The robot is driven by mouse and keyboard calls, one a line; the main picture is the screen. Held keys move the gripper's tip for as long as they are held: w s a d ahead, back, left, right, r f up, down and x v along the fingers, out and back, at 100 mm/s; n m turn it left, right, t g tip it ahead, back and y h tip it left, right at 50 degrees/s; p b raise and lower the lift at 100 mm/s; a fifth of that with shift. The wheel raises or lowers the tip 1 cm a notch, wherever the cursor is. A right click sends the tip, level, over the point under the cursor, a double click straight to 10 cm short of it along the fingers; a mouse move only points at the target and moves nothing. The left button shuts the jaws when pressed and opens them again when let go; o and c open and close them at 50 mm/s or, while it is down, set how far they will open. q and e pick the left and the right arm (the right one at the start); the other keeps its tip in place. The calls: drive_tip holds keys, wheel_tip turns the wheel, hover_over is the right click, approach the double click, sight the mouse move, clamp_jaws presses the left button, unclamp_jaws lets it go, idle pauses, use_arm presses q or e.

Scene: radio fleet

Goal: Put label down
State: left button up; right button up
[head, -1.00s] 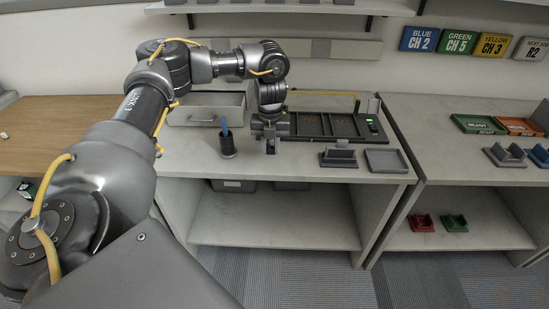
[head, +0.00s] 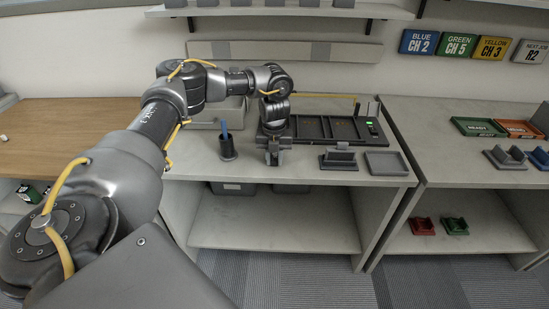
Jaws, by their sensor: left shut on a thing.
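My left gripper (head: 273,158) points down at the front edge of the dark tray unit (head: 312,128) on the middle table. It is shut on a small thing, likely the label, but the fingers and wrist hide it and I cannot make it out. I cannot tell whether the held thing touches the table. My right gripper is not in view.
A dark cup with a blue pen (head: 228,150) stands left of the gripper. A grey holder (head: 339,158) and a shallow grey tray (head: 388,163) are to the right. A grey drawer box (head: 205,122) sits behind the arm.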

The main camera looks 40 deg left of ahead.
sight(274, 161)
use_arm(q)
drive_tip(key=shift+f, duration=0.2)
drive_tip(key=o, duration=0.9)
drive_tip(key=shift+o, duration=0.3)
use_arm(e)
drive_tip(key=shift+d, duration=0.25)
use_arm(q)
drive_tip(key=shift+r, duration=0.15)
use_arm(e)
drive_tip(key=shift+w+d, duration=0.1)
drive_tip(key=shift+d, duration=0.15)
use_arm(q)
drive_tip(key=shift+r, duration=0.25)
wheel_tip(274, 161, up, 7)
drive_tip(key=shift+r+p, duration=0.1)
drive_tip(key=shift+p, duration=0.3)
wheel_tip(274, 161, up, 4)
drive_tip(key=shift+r+p, duration=0.2)
drive_tip(key=shift+p, duration=0.15)
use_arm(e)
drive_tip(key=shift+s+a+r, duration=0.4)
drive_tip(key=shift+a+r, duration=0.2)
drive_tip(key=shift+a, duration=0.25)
